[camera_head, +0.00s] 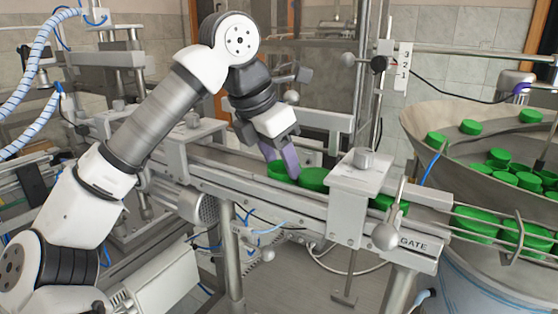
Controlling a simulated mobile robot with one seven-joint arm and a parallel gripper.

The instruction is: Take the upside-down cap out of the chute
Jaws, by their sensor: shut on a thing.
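My gripper (281,160) reaches down into the chute (225,159) from above, with its fingers pointing down. It is shut on a green cap (277,171) at the left end of a short row of caps. The cap still sits low in the chute, partly hidden by the purple fingers. Another green cap (314,178) lies just to the right of the fingers. Which way up the held cap is cannot be told at this size.
A metal gate block (362,172) bridges the chute, with more green caps (390,203) to its right. A large bowl (420,115) of green caps stands at the right. The chute left of my gripper is clear of caps. Posts and a crossbar stand behind.

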